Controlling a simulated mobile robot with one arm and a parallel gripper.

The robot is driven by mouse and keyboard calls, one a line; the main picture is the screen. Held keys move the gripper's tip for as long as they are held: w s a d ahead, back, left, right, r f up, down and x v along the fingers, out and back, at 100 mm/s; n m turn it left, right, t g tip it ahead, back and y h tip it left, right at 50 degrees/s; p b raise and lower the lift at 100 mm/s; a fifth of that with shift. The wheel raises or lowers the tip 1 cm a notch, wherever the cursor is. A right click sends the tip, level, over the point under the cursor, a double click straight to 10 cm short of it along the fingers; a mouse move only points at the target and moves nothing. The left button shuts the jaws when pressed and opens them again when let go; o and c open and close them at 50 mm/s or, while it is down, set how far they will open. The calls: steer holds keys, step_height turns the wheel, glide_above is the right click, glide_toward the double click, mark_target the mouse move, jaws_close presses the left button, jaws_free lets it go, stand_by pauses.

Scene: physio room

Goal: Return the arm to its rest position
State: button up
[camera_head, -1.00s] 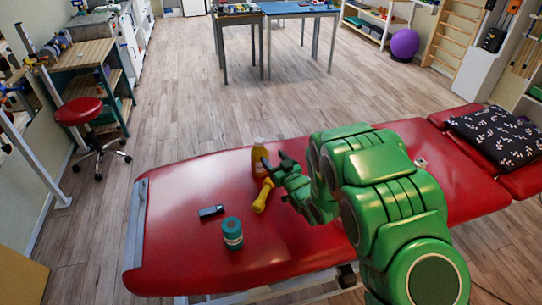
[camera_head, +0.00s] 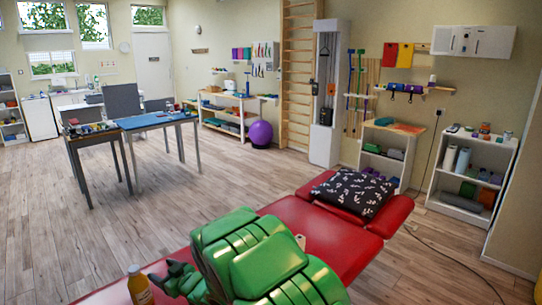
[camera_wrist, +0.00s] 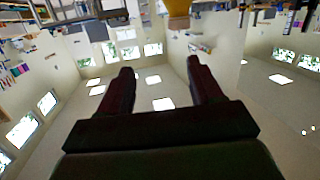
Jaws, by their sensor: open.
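My green arm (camera_head: 262,262) is folded over the red treatment table (camera_head: 330,238) at the bottom of the head view. In the wrist view, the two dark fingers of my gripper (camera_wrist: 160,75) stand apart with nothing between them. In the head view, the wrist end lies just right of an amber bottle (camera_head: 139,287), cut by the lower edge; I cannot tell the exact gap. A blurred yellow thing (camera_wrist: 178,8) shows at the top of the wrist view, beyond the fingers.
A black patterned pillow (camera_head: 352,192) lies on the table's far end. Beyond are a work table (camera_head: 155,121), a purple ball (camera_head: 260,133), wall bars (camera_head: 298,70) and a white shelf (camera_head: 468,175). A cable (camera_head: 455,258) runs on the floor. The middle floor is clear.

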steer(key=w+d+r+m+h, duration=0.1)
steer(key=w+d+r+h, duration=0.15)
steer(key=d, duration=0.35)
steer(key=w+d+r+t+h, duration=0.1)
steer(key=d+r+h, duration=0.1)
steer(key=d+r, duration=0.3)
steer(key=w+d+r+m+h, duration=0.1)
steer(key=w+d+r+h, duration=0.15)
steer(key=d, duration=0.45)
steer(key=s+d+r+m+g+h, duration=0.1)
steer(key=s+d+m+h, duration=0.15)
steer(key=d, duration=0.45)
steer(key=s+d+r+m+h, duration=0.1)
steer(key=s+d+r+h, duration=0.15)
steer(key=d, duration=0.45)
steer(key=s+d+m+g+h, duration=0.1)
steer(key=s+d, duration=0.3)
steer(key=d, duration=0.3)
steer(key=s+d+r+m+g+h, duration=0.1)
steer(key=s+d+m+g, duration=0.1)
steer(key=s+d, duration=0.45)
steer(key=s+d+r+m+g+h, duration=0.15)
steer(key=s+d, duration=0.25)
steer(key=s, duration=0.5)
steer(key=s+r+m+g+y, duration=0.1)
steer(key=s+g, duration=0.4)
steer(key=s, duration=1.8)
steer(key=shift+s+d+m+g+y, duration=0.15)
steer(key=shift+s+m+g+y, duration=0.2)
steer(key=shift+m, duration=0.35)
